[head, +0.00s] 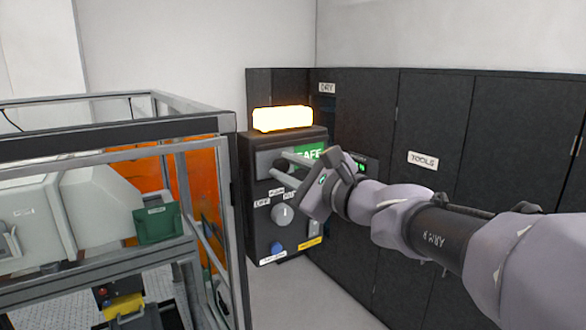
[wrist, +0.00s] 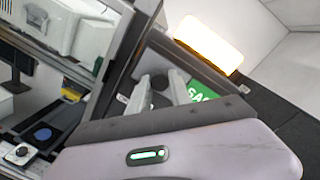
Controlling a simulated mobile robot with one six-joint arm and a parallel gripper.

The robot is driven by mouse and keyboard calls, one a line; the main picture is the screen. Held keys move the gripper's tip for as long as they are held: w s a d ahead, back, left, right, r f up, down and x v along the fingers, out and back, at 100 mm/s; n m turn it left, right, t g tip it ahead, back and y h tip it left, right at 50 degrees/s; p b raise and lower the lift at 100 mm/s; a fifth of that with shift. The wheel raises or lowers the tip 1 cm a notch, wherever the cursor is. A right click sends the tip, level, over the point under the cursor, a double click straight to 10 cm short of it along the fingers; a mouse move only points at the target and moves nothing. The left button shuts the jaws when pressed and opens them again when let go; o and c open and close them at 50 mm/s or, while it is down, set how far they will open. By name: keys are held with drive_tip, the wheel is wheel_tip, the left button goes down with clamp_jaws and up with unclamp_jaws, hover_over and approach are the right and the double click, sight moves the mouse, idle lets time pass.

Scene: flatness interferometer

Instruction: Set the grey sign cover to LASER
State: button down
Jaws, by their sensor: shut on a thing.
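The dark sign box (head: 260,138) hangs at the centre of the head view, below a lit lamp. Its grey sign cover (head: 264,162) sits over the left part of the sign window. A green SAFE panel (head: 311,151) shows to the right of the cover, partly behind my gripper; the wrist view also shows its green corner (wrist: 202,91). No LASER lettering is visible. My gripper (head: 281,165) reaches in from the right, its fingers at the cover. In the wrist view the fingers (wrist: 159,80) close around a small dark knob (wrist: 160,83) on the cover.
The lamp (head: 282,118) glows yellow-white on top of the box. Below the cover are a round grey dial (head: 283,215) and a blue button (head: 277,248). A framed enclosure (head: 230,190) stands close on the left. Dark cabinets (head: 432,125) line the right wall.

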drive_tip(key=shift+f, duration=0.1)
drive_tip(key=w+d, duration=0.1)
drive_tip(key=d, duration=0.1)
drive_tip(key=w+d, duration=0.2)
drive_tip(key=d, duration=0.1)
drive_tip(key=w+d, duration=0.2)
drive_tip(key=shift+d, duration=0.25)
drive_tip(key=shift+a, duration=0.1)
drive_tip(key=c, duration=1.5)
unclamp_jaws()
drive_tip(key=o, duration=0.3)
drive_tip(key=shift+w+d, duration=0.15)
drive_tip(key=shift+d, duration=0.1)
